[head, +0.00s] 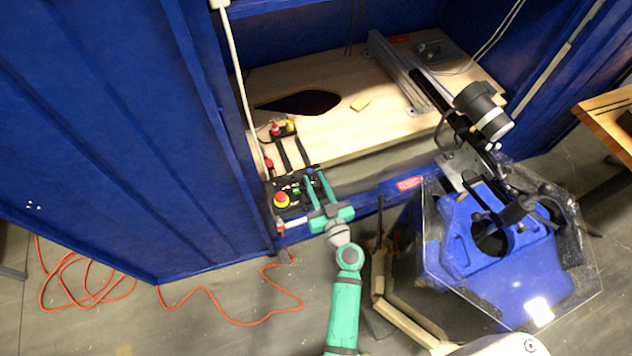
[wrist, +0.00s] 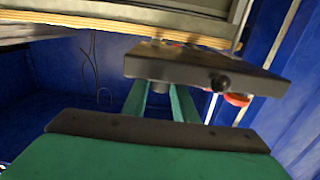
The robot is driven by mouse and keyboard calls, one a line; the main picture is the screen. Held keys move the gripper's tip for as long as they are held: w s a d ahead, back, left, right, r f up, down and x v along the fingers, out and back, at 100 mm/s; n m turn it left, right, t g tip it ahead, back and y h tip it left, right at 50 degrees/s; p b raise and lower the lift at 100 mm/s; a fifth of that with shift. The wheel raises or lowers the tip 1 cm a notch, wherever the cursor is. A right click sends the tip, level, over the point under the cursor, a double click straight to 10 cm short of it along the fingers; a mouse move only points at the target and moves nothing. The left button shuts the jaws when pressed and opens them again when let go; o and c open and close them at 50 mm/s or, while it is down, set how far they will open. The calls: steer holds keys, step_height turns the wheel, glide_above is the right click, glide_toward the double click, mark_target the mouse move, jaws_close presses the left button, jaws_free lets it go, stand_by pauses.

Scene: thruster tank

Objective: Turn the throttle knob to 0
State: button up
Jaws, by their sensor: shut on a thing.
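The black control box (head: 291,209) sits at the front left corner of the wooden bench. It carries a red emergency button (head: 282,199) on yellow and a small green button (head: 296,190). My gripper (head: 315,177) reaches over the box's right part with both green fingers. In the wrist view, the box (wrist: 200,70) shows edge-on as a dark plate, and my gripper (wrist: 161,90) straddles a small dark knob (wrist: 160,87) on its face. The fingers are shut on this knob, which looks like the throttle knob. Its pointer and scale cannot be read.
A second small box with red and yellow buttons (head: 283,128) stands behind the control box. A blue thruster tank with a clear hexagonal cover (head: 520,270) stands close to the right of my arm. Orange cable (head: 240,318) lies on the floor at left.

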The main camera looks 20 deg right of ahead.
steer(key=n+y, duration=0.2)
steer(key=y, duration=0.1)
steer(key=n+g+y, duration=0.1)
steer(key=n+y, duration=0.1)
steer(key=y, duration=0.1)
steer(key=shift+d, duration=0.15)
steer(key=n+g+y, duration=0.2)
steer(key=y, duration=0.1)
steer(key=n+g+y, duration=0.2)
steer(key=y, duration=0.1)
steer(key=shift+w, duration=0.1)
steer(key=n+g+y, duration=0.3)
steer(key=n+g, duration=0.1)
steer(key=g, duration=0.1)
steer(key=shift+n+g+y, duration=0.3)
steer(key=shift+n+y, duration=0.1)
steer(key=shift+a+f+n+g+y, duration=0.1)
steer(key=shift+a+n+g+y, duration=0.1)
steer(key=shift+n+g+y, duration=0.3)
steer(key=shift+s+a+g, duration=0.1)
steer(key=shift+s+g, duration=0.1)
steer(key=shift+g, duration=0.1)
steer(key=o, duration=1)
steer(key=shift+o, duration=0.2)
steer(key=shift+w, duration=0.15)
